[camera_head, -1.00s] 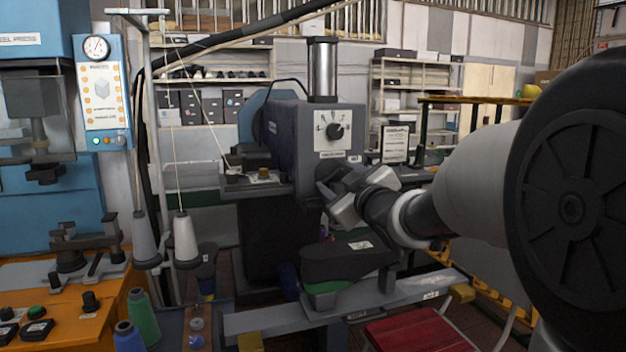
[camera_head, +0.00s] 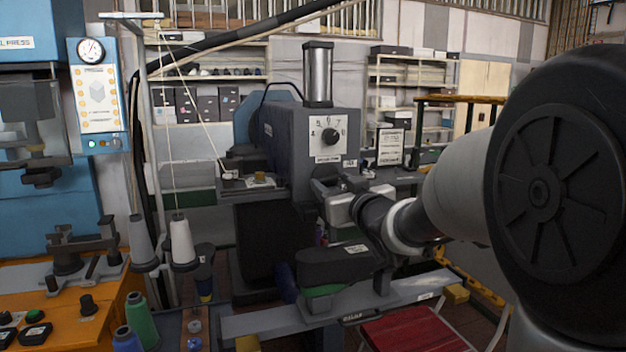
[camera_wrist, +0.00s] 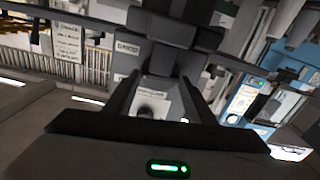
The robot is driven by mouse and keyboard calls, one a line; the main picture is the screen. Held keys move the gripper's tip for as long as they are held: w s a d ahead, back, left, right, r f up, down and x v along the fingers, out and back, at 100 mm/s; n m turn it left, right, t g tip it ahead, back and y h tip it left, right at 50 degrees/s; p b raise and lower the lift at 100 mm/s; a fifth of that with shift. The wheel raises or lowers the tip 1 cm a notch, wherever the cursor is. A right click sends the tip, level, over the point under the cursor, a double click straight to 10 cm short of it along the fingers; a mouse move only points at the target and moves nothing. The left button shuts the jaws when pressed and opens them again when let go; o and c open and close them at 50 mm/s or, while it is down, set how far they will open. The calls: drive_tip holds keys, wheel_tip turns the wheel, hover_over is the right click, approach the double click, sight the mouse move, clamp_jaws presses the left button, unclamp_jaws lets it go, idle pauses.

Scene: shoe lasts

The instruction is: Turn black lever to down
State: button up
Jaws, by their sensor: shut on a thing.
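The grey press machine (camera_head: 285,150) stands in the middle of the head view, with a white dial plate (camera_head: 331,118) and black knob (camera_head: 330,136) on its front. My gripper (camera_head: 326,186) is at the machine's front, just below the dial plate, shut on a dark part there, which I take to be the black lever. The fingers and gripper body hide most of it in the head view. In the wrist view, the fingers converge on a dark block (camera_wrist: 165,28), and the dial plate (camera_wrist: 152,96) shows between them. The lever's exact angle cannot be told.
A black padded arm (camera_head: 340,263) on a grey beam (camera_head: 390,296) lies below my gripper. A red stool seat (camera_head: 410,328) is at the front. Thread cones (camera_head: 182,243) and an orange bench (camera_head: 75,305) stand at left.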

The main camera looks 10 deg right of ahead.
drive_tip(key=m+p, duration=0.1)
drive_tip(key=m, duration=0.3)
drive_tip(key=shift+p, duration=0.4)
drive_tip(key=shift+m+p, duration=0.65)
drive_tip(key=shift+m, duration=1.55)
drive_tip(key=o, duration=1)
drive_tip(key=shift+o, duration=0.2)
